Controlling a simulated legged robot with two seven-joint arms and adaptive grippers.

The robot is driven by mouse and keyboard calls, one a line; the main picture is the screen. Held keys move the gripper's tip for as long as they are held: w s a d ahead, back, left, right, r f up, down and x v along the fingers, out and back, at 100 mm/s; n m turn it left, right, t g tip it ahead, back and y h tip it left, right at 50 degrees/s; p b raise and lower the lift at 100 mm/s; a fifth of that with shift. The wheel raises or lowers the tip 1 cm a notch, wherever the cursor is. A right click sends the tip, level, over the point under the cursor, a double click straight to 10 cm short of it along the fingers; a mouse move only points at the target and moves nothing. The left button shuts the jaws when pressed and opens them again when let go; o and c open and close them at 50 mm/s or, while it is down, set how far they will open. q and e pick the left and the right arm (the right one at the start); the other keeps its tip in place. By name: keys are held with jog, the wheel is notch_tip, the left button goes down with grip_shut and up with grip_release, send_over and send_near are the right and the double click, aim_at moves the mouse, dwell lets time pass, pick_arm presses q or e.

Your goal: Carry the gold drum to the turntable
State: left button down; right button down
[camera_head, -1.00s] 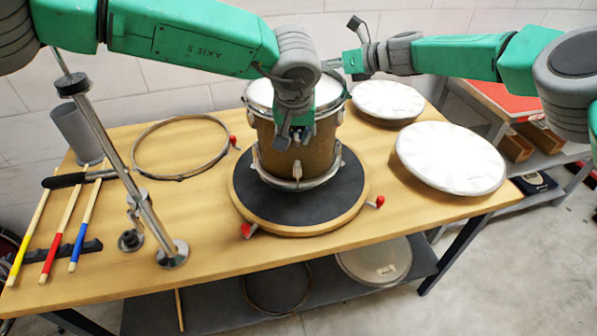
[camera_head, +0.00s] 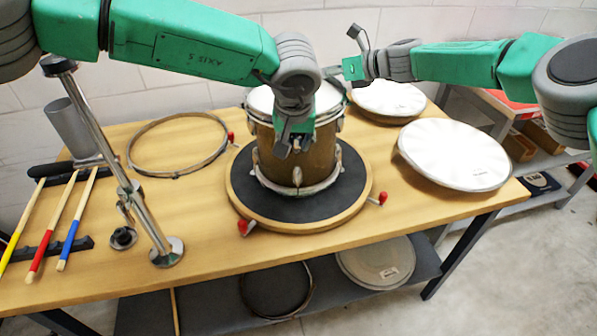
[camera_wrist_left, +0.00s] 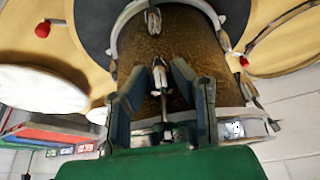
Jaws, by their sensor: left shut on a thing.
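The gold drum (camera_head: 318,160) stands upright over the turntable (camera_head: 240,195), a round wooden disc with a black top. Its lower rim is at or just above the black top; I cannot tell whether it touches. My left gripper (camera_head: 296,146) reaches down at the drum's near side. In the left wrist view, the gripper's fingers (camera_wrist_left: 160,85) close around a metal lug on the gold shell (camera_wrist_left: 185,35), with the turntable (camera_wrist_left: 88,22) beyond. My right gripper (camera_head: 352,68) is behind the drum at the upper right, apart from it, its fingers too unclear to read.
A loose hoop (camera_head: 178,173) lies left of the turntable. White round drumheads (camera_head: 455,155) lie to the right. A metal stand (camera_head: 150,220), a grey cup (camera_head: 72,128) and several sticks (camera_head: 72,215) occupy the left side. Red-tipped knobs (camera_head: 245,227) stick out around the turntable.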

pick_arm(q)
jog(key=c, duration=1.6)
grip_release()
jog(key=shift+w+d+r, duration=0.1)
jog(key=shift+w+r, duration=0.1)
jog(key=shift+w, duration=0.15)
pick_arm(e)
jog(key=c, duration=1.9)
grip_release()
jog(key=shift+s+a+f, duration=0.45)
jog(key=shift+a+f, duration=0.1)
jog(key=shift+f, duration=0.05)
pick_arm(q)
jog(key=shift+o, duration=1.3)
jog(key=shift+r, duration=0.1)
pick_arm(e)
jog(key=o, duration=0.3)
jog(key=shift+s+d+r, duration=0.1)
jog(key=shift+r, duration=0.05)
pick_arm(q)
jog(key=shift+s, duration=0.2)
pick_arm(e)
jog(key=shift+r, duration=0.15)
jog(key=shift+d, duration=0.1)
pick_arm(q)
jog(key=shift+a, duration=0.2)
pick_arm(e)
jog(key=shift+r, duration=0.1)
